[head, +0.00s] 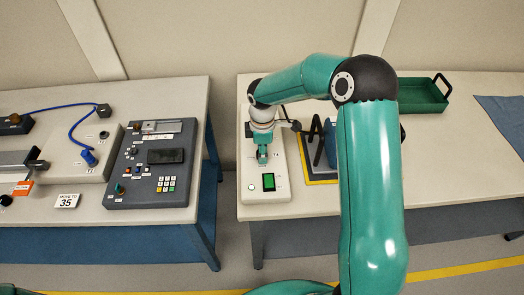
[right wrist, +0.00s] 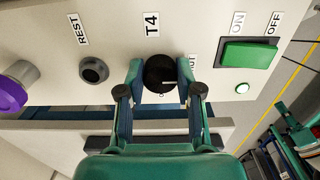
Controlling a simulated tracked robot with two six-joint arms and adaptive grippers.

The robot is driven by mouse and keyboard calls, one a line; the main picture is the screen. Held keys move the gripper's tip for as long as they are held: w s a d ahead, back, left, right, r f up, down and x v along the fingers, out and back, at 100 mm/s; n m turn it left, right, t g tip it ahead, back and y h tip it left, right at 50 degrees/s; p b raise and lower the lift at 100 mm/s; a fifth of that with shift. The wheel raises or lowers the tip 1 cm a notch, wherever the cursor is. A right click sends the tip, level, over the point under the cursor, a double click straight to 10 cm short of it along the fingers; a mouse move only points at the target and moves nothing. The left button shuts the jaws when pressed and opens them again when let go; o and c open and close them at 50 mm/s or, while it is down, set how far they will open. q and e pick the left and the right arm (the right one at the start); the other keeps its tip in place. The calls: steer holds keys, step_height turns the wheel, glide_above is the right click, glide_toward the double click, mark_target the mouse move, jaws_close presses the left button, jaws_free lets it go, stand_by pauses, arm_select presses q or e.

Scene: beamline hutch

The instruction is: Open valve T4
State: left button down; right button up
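Valve T4 is a round black knob (right wrist: 160,72) below the label "T4" (right wrist: 151,24) on a pale panel, in the right wrist view. A partly covered label beside it ends in "UT". My right gripper (right wrist: 161,80) has one finger on each side of the knob; I cannot tell whether both pads touch it. In the head view my right gripper (head: 262,154) points down over the pale control box (head: 283,208) on the right table and hides the knob. My left gripper is not in view.
Near the knob are a green ON/OFF rocker switch (right wrist: 250,54), a lit indicator (right wrist: 242,88), a dark socket marked REST (right wrist: 93,70) and a purple knob (right wrist: 9,95). A green tray (head: 422,104) stands at the back right. A grey console (head: 151,190) is on the left table.

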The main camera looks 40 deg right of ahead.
jaws_close()
steer(key=shift+m, duration=0.3)
steer(key=m+b, duration=0.2)
steer(key=m, duration=0.1)
steer(key=shift+f+b, duration=0.1)
steer(key=shift+b, duration=0.25)
steer(key=m+b, duration=0.2)
steer(key=m, duration=0.1)
steer(key=shift+m, duration=0.3)
steer(key=m+b, duration=0.2)
steer(key=m, duration=0.5)
steer(key=m+b, duration=0.1)
steer(key=m, duration=0.1)
steer(key=m+b, duration=0.1)
steer(key=shift+w+a+r+m, duration=0.15)
steer(key=shift+r+m, duration=0.1)
steer(key=shift+m, duration=0.15)
